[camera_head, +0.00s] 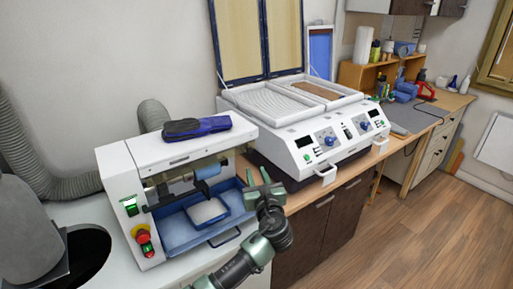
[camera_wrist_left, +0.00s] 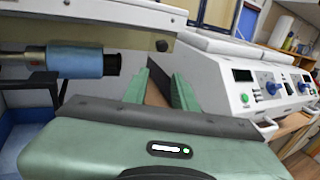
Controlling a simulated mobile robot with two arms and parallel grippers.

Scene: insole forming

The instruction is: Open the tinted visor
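The white grinding machine (camera_head: 180,150) stands on the left counter, with a blue roller (camera_head: 207,170) and a blue tray in its front opening. A narrow, see-through dark strip (camera_head: 170,186) below the machine's top looks like the tinted visor; its exact edges are hard to tell. My left gripper (camera_head: 262,188) is at the machine's right front corner. In the left wrist view, its green fingers (camera_wrist_left: 160,90) are apart with nothing between them, right of the blue roller (camera_wrist_left: 85,62) and below the machine's pale upper edge (camera_wrist_left: 90,12). My right gripper is not in view.
A dark blue insole-like item (camera_head: 197,127) lies on the machine's top. A red and yellow stop button (camera_head: 141,233) is on its left front. A white double press (camera_head: 300,120) with raised lids stands close on the right. Open wooden floor (camera_head: 410,240) lies at right.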

